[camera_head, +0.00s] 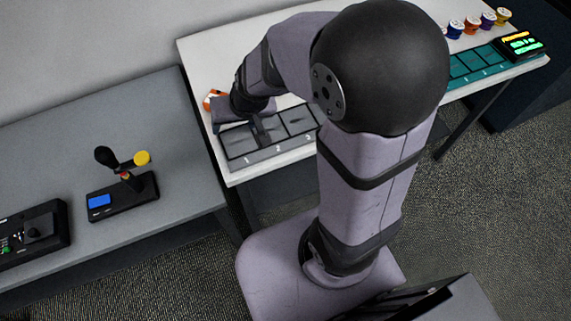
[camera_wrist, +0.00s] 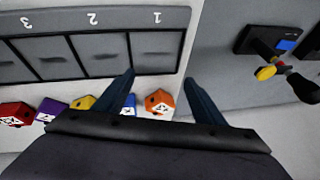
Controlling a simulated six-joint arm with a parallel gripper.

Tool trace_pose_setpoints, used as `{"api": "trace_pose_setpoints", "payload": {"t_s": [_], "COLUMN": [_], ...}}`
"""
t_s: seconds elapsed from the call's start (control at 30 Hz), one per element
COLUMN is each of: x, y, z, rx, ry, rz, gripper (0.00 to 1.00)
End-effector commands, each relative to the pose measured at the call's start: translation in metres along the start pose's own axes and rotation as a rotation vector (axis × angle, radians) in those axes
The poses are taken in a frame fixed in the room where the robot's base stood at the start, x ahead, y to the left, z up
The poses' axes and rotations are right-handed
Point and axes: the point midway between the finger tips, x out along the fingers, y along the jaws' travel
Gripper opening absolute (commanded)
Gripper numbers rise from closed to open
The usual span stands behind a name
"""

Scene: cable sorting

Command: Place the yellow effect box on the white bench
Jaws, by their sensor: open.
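A yellow effect box (camera_wrist: 82,103) stands in a row behind the grey numbered tray in the wrist view, between a purple box (camera_wrist: 52,109) and a blue box (camera_wrist: 104,103). My arm hides it in the head view. Another yellow box (camera_head: 503,15) stands at the far right of the white bench (camera_head: 203,50). My gripper (camera_wrist: 159,81) is open and empty over the bench, by compartment 1 of the grey tray (camera_wrist: 157,14). An orange box (camera_wrist: 159,102) shows between its fingers. The left finger partly covers the blue box.
A red box (camera_wrist: 15,113) ends the near row. Blue, orange and purple boxes line the bench's far right, behind a teal tray (camera_head: 478,61) and a lit display (camera_head: 522,45). A grey table (camera_head: 60,130) at left holds a black stand (camera_head: 125,200) with a yellow knob (camera_head: 142,158).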

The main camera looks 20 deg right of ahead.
Motion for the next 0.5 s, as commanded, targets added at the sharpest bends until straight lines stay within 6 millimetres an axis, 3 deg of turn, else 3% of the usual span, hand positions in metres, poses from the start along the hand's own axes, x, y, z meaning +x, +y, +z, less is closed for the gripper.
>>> {"api": "trace_pose_setpoints", "payload": {"t_s": [0.1,0.2,0.33,0.5], "x": [-0.021,-0.036,-0.051,-0.057], "y": [0.031,0.054,0.074,0.082], "z": [0.058,0.095,0.123,0.134], "rx": [-0.057,-0.089,-0.111,-0.119], "ry": [-0.169,-0.281,-0.369,-0.404], "rz": [0.058,0.112,0.163,0.186], "gripper": [0.64,0.64,0.64,0.64]}}
